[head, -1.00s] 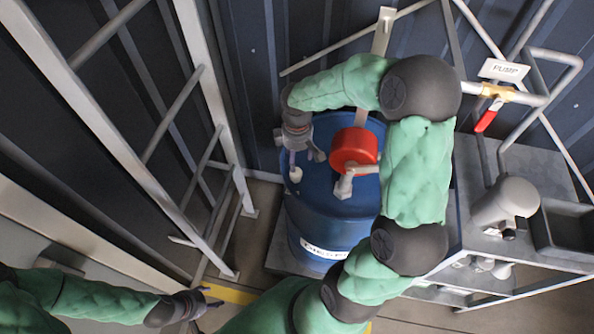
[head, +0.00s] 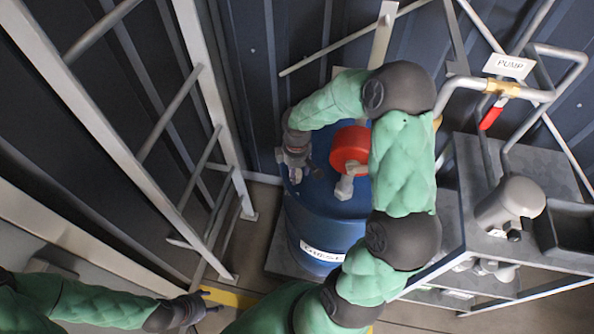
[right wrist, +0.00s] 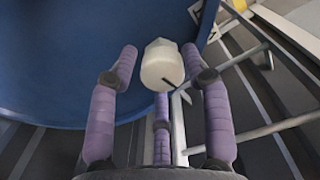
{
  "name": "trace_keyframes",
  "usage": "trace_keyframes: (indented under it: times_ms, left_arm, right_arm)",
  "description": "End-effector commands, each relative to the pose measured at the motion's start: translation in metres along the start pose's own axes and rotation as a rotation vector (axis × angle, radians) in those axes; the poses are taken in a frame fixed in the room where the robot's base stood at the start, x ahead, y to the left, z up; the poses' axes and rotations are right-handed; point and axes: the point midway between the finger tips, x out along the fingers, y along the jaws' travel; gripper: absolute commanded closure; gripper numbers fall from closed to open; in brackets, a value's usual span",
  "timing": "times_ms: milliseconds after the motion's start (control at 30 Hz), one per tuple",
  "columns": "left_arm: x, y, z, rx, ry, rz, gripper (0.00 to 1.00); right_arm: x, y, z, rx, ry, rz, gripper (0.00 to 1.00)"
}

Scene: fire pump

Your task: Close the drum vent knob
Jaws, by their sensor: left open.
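The drum vent knob (right wrist: 162,64) is a pale, off-white knob with a dark mark on its edge, on top of the blue drum (head: 322,224). In the head view my right gripper hides it. My right gripper (head: 297,178) is over the drum's left rim, pointing down. In the right wrist view, its purple fingers (right wrist: 161,72) are spread around the knob, with visible gaps on both sides. My left gripper (head: 212,300) is open and empty at the lower left, well away from the drum.
A red hand-pump body (head: 349,149) with a grey fitting stands on the drum, close right of my right gripper. A pale ladder-like frame (head: 215,120) stands left. A grey bench (head: 470,270) with pipes and a red-handled valve (head: 491,117) is right.

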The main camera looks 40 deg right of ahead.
Motion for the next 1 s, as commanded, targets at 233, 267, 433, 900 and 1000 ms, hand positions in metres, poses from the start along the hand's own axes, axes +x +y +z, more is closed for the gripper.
trace_keyframes:
  times_ms: [233,267,433,900,1000]
  left_arm:
    - [0.0,0.0,0.0,0.0,0.0,0.0,0.41]
    - [0.0,0.0,0.0,0.0,0.0,0.0,0.41]
    - [0.001,0.0,0.0,0.0,0.0,0.0,0.41]
    - [0.011,-0.004,0.0,0.0,0.0,0.0,0.41]
    - [0.014,-0.005,-0.001,0.0,0.0,0.0,0.41]
  right_arm:
    - [0.001,-0.001,0.001,0.0,-0.002,-0.002,0.91]
    - [0.001,-0.001,0.001,0.0,-0.002,-0.002,0.91]
    - [0.001,-0.001,0.001,0.012,-0.004,-0.003,0.91]
    - [0.003,-0.004,0.002,0.287,-0.008,-0.005,0.91]
    - [0.004,-0.005,0.002,0.382,-0.01,-0.006,0.91]
